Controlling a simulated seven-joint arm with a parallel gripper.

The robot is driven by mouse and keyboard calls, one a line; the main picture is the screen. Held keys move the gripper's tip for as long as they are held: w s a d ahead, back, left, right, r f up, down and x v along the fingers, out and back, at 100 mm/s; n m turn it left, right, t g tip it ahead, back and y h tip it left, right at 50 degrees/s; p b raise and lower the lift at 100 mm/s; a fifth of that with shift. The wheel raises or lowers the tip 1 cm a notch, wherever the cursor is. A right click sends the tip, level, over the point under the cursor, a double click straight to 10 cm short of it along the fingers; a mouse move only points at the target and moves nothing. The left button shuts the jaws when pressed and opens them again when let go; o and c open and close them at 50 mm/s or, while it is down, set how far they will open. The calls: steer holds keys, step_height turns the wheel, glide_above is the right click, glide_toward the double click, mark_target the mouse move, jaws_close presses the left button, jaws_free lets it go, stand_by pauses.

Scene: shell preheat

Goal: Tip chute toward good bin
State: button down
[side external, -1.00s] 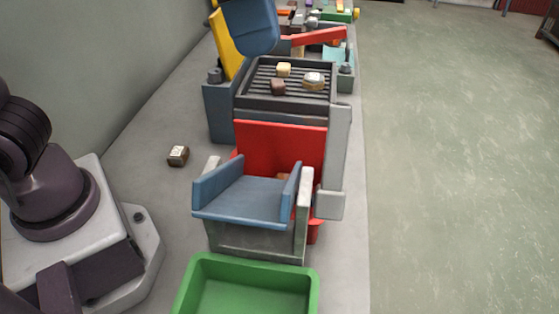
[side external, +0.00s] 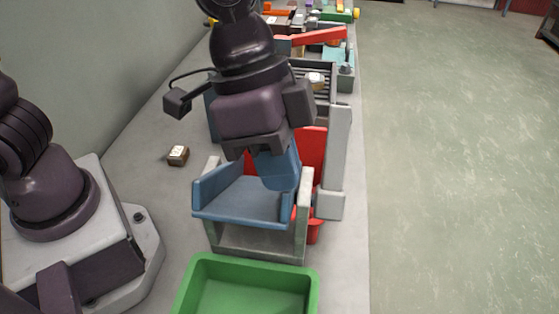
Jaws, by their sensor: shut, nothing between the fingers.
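The blue chute (side external: 232,202) is a shallow tray with raised side walls on a grey stand (side external: 255,240). Its front lip is above the rear edge of the green bin (side external: 250,262). A red bin (side external: 313,150) stands behind the chute and is partly hidden by my arm. My gripper (side external: 280,187) points down with its blue fingers shut and empty. Its tips overlap the right part of the chute in this view. I cannot tell whether they touch it. The chute's right wall is mostly hidden behind the fingers.
A grey post (side external: 337,150) stands right of the red bin.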

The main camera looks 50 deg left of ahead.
mark_target(283, 213)
steer(key=shift+s, duration=0.1)
stand_by(0.3)
steer(key=shift+s+d+f+m+t+y, duration=0.3)
steer(key=shift+s+d+f+t+y, duration=0.5)
steer(key=shift+s+d+t+y, duration=0.15)
step_height(283, 213, down, 10)
steer(key=s+d+t+y, duration=0.2)
steer(key=d, duration=0.1)
steer(key=shift+s+f, duration=0.15)
steer(key=shift+s, duration=0.2)
steer(key=shift+a+f+y, duration=0.1)
steer(key=shift+y, duration=0.15)
steer(key=v, duration=1.3)
steer(key=shift+s, duration=0.25)
